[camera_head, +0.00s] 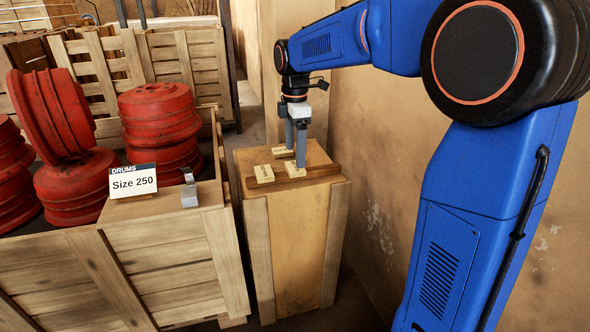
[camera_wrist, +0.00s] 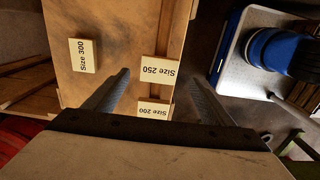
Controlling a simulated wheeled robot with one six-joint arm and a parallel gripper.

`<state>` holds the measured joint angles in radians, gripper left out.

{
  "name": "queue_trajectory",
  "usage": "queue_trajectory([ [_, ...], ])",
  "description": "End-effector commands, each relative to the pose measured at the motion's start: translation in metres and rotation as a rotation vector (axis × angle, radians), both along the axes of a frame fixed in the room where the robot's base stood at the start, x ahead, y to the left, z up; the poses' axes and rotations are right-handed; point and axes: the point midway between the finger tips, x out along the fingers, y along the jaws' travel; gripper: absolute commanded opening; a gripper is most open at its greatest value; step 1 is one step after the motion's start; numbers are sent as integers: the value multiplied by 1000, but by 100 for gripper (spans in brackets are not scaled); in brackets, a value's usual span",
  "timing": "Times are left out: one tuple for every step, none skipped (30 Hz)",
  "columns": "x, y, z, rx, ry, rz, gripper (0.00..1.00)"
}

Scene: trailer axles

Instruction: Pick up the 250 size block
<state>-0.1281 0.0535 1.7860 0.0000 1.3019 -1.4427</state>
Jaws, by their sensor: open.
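The size 250 block (camera_wrist: 160,71) is a small pale block with black lettering, on a brown wooden strip atop the stand. In the wrist view it lies between the tips of my open fingers. In the head view the block (camera_head: 294,172) is just under my gripper (camera_head: 295,157); its label is partly hidden by a finger. My gripper is empty and points down. I cannot tell exactly how far the fingertips are above the block.
The size 200 block (camera_wrist: 154,110) sits on the same strip, close beside. The size 300 block (camera_wrist: 83,57) lies apart, farther back on the wooden stand (camera_head: 288,240). A crate with red drums (camera_head: 160,115) and a "Size 250" sign (camera_head: 134,182) stands left. A wall is right.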

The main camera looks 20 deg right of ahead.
Motion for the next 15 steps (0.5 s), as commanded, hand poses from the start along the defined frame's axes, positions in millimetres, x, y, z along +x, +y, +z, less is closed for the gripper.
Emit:
queue_trajectory([
  [0,0,-7,0,3,0,77],
  [1,0,-11,0,2,0,77],
  [1,-1,-18,0,3,0,77],
  [1,-1,-22,0,4,0,77],
  [2,-1,-26,0,3,0,77],
  [2,-1,-30,0,2,0,77],
  [2,-1,-34,0,2,0,77],
  [1,-1,-37,0,2,0,77],
  [2,-1,-40,0,1,0,77],
  [2,-1,-41,0,1,0,77],
  [2,-1,-43,0,0,0,77],
  [2,-1,-44,0,0,0,77],
  [2,-1,-44,0,0,0,77],
  [2,-1,-44,0,0,0,77],
  [2,-1,-44,0,0,0,77],
])
